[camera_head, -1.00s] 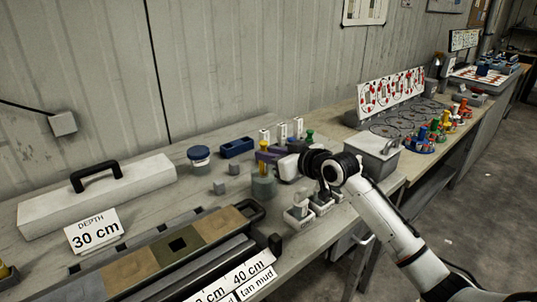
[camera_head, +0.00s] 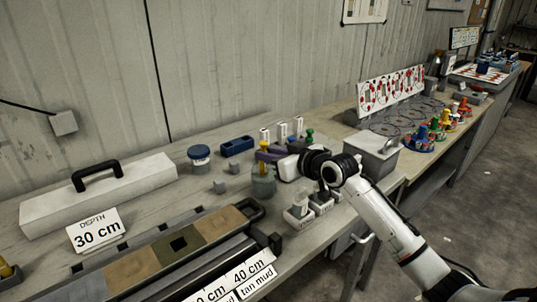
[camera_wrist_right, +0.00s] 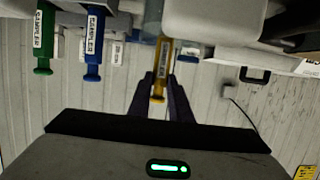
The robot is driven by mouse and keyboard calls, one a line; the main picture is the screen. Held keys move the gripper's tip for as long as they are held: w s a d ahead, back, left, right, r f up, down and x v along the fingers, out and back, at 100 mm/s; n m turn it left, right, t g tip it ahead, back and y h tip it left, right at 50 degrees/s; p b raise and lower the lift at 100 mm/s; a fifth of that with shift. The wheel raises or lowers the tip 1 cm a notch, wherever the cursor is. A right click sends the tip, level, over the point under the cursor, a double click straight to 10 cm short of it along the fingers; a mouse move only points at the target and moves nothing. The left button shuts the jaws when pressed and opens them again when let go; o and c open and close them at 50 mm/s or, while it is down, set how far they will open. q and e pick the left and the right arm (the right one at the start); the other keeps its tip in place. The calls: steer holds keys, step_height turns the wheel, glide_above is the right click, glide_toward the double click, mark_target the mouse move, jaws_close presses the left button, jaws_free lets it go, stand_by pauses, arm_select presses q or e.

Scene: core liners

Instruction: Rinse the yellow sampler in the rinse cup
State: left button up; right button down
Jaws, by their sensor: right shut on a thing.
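The yellow sampler (camera_head: 263,146) stands upright in the head view, its lower part at the rinse cup (camera_head: 263,185), a grey-green cup on the bench. My right gripper (camera_head: 265,156) is shut on the yellow sampler just above the cup. In the right wrist view the yellow sampler (camera_wrist_right: 161,75) shows between the two dark fingers (camera_wrist_right: 160,92), with its label facing the camera. How deep its lower end sits in the cup is hidden. My left gripper is in neither view.
A green sampler (camera_head: 309,136) and a blue one stand behind my right wrist. A blue-lidded jar (camera_head: 199,158), a dark blue block (camera_head: 237,147) and small grey cubes (camera_head: 219,187) lie left of the cup. The core tray (camera_head: 262,208) is in front. A grey bin (camera_head: 372,154) stands right.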

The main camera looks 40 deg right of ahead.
stand_by(0.5)
steer(key=shift+f, duration=0.55)
steer(key=shift+r, duration=0.1)
steer(key=shift+r+p, duration=0.6)
steer(key=shift+p, duration=0.05)
steer(key=shift+f+b, duration=0.3)
steer(key=shift+f, duration=0.4)
steer(key=shift+r, duration=0.1)
